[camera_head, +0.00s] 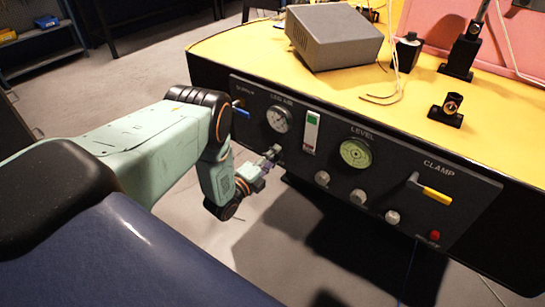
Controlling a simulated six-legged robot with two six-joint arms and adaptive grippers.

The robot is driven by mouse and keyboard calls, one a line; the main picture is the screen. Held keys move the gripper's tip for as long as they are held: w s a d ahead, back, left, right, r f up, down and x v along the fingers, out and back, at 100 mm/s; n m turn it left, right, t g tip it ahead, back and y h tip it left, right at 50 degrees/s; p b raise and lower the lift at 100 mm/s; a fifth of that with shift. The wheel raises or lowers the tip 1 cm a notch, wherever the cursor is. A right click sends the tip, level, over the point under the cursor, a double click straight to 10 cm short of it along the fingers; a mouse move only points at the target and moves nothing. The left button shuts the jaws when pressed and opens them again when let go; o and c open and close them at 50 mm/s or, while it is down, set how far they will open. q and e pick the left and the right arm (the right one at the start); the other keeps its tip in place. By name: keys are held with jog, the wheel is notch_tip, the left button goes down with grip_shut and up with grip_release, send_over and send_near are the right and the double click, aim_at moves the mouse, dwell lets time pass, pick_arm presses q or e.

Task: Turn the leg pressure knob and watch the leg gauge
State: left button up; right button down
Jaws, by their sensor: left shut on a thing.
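The leg gauge (279,119) is a round white dial under the "LEG AIR" label on the dark control panel (400,165). Its needle reading is too small to tell. My left gripper (271,156) is at the panel face, just below the leg gauge. It is shut on the leg pressure knob, which is mostly hidden by the fingers. My left arm comes in from the left, and its wrist hangs in front of the panel's left end. My right gripper is not in view.
The panel also bears a blue lever (240,112), a green-and-white indicator (311,132), a green level dial (355,153), several grey knobs, a yellow clamp lever (436,194) and a red button (434,235). A grey box (335,37) sits on the yellow top (260,55).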

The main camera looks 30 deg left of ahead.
pick_arm(q)
jog(key=o, duration=1.1)
jog(key=shift+o, duration=0.2)
jog(key=s+a, duration=0.1)
jog(key=s, duration=1.1)
